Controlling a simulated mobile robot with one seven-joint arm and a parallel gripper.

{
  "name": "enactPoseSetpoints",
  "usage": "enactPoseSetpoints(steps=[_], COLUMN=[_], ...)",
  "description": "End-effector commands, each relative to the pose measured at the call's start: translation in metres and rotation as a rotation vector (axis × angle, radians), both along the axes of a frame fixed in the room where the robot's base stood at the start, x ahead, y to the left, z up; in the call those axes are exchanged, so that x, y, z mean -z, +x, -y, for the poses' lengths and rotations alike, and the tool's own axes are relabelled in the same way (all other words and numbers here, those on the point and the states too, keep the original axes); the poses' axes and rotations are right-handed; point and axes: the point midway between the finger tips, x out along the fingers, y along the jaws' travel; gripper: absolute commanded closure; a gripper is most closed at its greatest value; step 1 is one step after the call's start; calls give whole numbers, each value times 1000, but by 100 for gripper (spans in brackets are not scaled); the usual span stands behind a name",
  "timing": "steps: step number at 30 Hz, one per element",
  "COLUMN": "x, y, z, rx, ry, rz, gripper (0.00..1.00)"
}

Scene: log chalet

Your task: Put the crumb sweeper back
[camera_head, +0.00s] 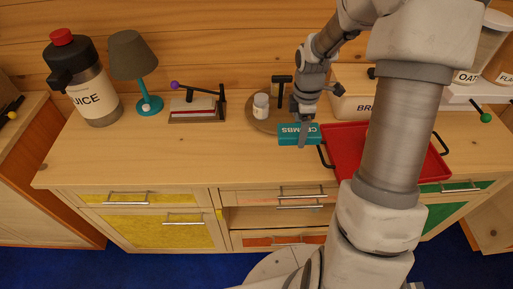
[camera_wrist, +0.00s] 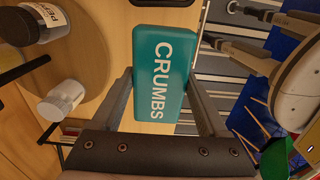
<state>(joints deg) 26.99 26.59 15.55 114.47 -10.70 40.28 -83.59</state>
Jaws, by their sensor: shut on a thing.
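The crumb sweeper is a teal block (camera_head: 290,135) lettered CRUMBS, near the front middle of the wooden counter in the head view. It also fills the middle of the wrist view (camera_wrist: 160,70). My gripper (camera_head: 303,125) is shut on it, with one finger along each long side in the wrist view. In the head view its lettering is upside down. It appears to be above the counter, but the gap beneath it is hard to judge. Part of it is hidden behind my finger in the head view.
A round wooden tray (camera_head: 258,123) with small jars stands just left of my gripper. A red tray (camera_head: 345,133) lies close on the right, partly behind my arm. A bread box (camera_head: 350,107) is behind. Free counter lies front left (camera_head: 180,155). Below is an open-fronted compartment (camera_head: 270,217).

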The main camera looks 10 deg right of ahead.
Motion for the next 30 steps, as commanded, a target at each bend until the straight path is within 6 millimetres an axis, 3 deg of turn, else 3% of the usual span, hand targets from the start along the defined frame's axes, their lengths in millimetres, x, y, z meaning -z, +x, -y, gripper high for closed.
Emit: enactPoseSetpoints(steps=[5,12,18,25,30], x=[11,45,65,76,100], y=[9,32,48,52,51], z=[-18,-67,-97,-105,-105], rx=[-5,-7,-2,2,0], ry=[1,1,0,0,1], rz=[-1,-3,-1,-1,-3], gripper=[75,75,75,75,75])
